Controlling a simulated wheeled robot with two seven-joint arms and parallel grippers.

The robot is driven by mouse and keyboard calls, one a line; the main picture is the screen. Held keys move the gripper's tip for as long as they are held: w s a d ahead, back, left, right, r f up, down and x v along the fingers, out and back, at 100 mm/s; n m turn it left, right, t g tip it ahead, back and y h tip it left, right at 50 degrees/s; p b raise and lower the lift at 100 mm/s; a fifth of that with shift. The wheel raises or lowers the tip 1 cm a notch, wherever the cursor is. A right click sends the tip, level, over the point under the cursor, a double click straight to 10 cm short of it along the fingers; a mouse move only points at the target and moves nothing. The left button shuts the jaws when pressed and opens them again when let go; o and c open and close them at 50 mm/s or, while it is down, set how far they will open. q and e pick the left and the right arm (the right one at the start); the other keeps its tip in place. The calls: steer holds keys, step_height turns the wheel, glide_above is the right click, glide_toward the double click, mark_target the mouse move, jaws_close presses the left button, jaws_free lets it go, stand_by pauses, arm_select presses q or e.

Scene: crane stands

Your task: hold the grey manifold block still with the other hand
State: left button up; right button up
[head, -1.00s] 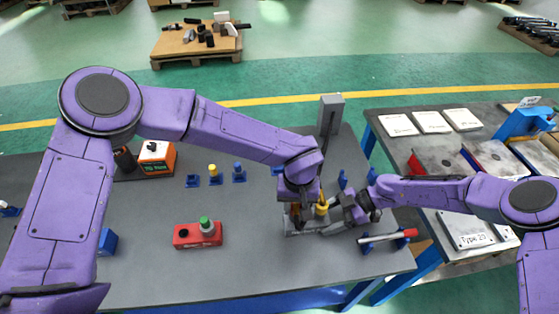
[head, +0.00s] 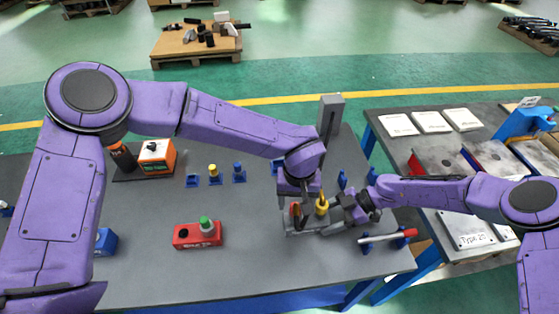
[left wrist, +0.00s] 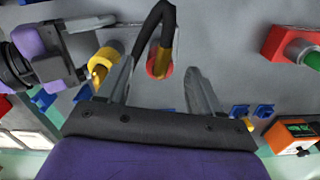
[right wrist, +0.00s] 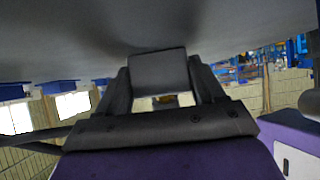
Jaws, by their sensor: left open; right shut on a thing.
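The grey manifold block (head: 300,228) sits on the dark table. It carries a yellow fitting (head: 322,205), which also shows in the left wrist view (left wrist: 104,58), and a red round part (left wrist: 160,64). My right gripper (head: 343,212) is shut on the block's right end; in the right wrist view the grey block (right wrist: 160,72) fills the space between the fingers. My left gripper (head: 299,200) points down above the block. In the left wrist view its fingers (left wrist: 160,88) are apart, with a dark curved piece with an amber end (left wrist: 165,30) between them, over the red part.
A red box with a green knob (head: 198,234) stands left of the block. Small blue stands (head: 215,180) are behind. A grey post (head: 330,115) rises at the back.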

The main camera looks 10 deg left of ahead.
arm_select(q)
steer(key=shift+r, duration=1.15)
steer(key=shift+r, duration=0.1)
step_height(320, 180, up, 12)
arm_select(e)
steer(key=o, duration=1.3)
steer(key=shift+o, duration=0.2)
steer(key=v, duration=1.2)
